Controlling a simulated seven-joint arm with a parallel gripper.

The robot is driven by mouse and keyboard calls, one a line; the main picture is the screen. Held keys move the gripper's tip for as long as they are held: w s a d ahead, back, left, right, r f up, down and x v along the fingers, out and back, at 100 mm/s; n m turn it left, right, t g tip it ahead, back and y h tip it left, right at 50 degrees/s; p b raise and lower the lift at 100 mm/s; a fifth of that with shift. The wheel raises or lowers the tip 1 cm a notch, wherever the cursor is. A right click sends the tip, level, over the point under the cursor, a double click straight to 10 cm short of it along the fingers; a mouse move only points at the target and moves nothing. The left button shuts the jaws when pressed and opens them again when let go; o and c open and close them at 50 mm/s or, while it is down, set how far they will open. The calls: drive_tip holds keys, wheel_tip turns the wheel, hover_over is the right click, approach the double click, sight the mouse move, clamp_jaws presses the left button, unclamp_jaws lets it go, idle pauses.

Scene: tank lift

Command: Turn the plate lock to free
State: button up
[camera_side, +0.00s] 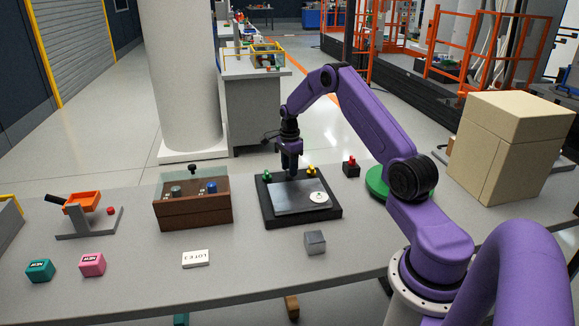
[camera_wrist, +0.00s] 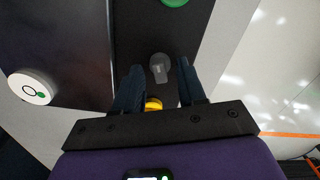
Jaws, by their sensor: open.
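A small grey knob with a short tab, which looks like the plate lock (camera_wrist: 160,70), sits on the black border of the base. In the wrist view its tab points down the picture, toward my gripper's body. My gripper (camera_side: 290,173) is open, pointing down over the back edge of the base. In the wrist view its fingers (camera_wrist: 160,78) are on either side of the knob with gaps visible; I cannot tell their height above it. The metal plate (camera_side: 290,198) lies on the black base (camera_side: 272,222). In the side view my gripper hides the knob.
A yellow knob (camera_side: 311,170) stands close by, partly hidden in the wrist view (camera_wrist: 153,104). A green knob (camera_side: 267,177) stands at the base's back left. A white disc (camera_side: 319,198) lies on the plate. A red-topped black block (camera_side: 351,167) and a metal cube (camera_side: 315,242) are nearby.

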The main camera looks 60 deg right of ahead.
clamp_jaws()
drive_tip(key=shift+n, duration=0.3)
drive_tip(key=n, duration=0.9)
drive_tip(key=shift+n, duration=2.3)
unclamp_jaws()
